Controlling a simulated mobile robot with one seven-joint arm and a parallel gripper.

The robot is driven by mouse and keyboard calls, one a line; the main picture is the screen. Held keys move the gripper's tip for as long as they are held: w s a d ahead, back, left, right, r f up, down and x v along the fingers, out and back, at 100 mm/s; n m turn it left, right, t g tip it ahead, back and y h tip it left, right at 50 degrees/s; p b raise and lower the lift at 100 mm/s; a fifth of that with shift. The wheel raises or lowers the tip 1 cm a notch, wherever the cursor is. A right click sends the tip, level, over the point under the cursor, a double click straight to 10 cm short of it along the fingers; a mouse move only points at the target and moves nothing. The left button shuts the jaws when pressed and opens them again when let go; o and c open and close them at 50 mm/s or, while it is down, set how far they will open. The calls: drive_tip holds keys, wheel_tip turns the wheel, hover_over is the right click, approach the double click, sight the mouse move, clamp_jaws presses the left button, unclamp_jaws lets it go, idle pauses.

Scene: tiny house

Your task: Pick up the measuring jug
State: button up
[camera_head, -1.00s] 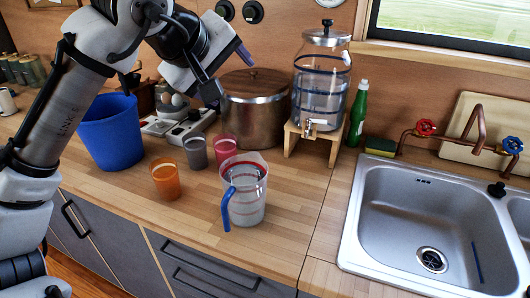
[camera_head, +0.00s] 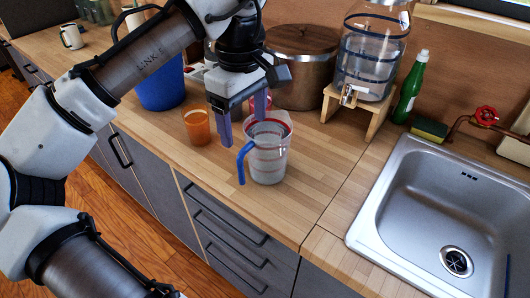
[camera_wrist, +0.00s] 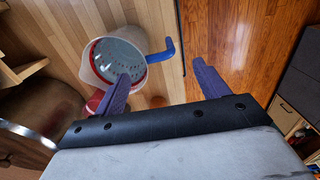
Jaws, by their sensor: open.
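The measuring jug (camera_head: 268,158) is clear with red markings and a blue handle. It stands upright on the wooden counter near the front edge, handle towards the left front. My gripper (camera_head: 243,122) is open and empty, with its two purple fingers pointing down just behind and left of the jug. In the wrist view the jug (camera_wrist: 115,58) is seen from above, and its blue handle sticks out to the right. There one finger of my gripper (camera_wrist: 162,82) overlaps the jug's rim and the other is right of the handle. I cannot tell whether they touch.
An orange cup (camera_head: 197,127) stands left of my gripper, and a red cup is partly hidden behind it. A blue bucket (camera_head: 161,90), a large pot (camera_head: 302,75) and a water dispenser on a wooden stand (camera_head: 340,105) stand behind. The sink (camera_head: 430,190) is at the right.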

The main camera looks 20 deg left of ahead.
sight(245, 147)
wheel_tip(245, 147, down, 7)
drive_tip(key=shift+f+p, duration=0.15)
drive_tip(key=shift+p, duration=0.5)
clamp_jaws()
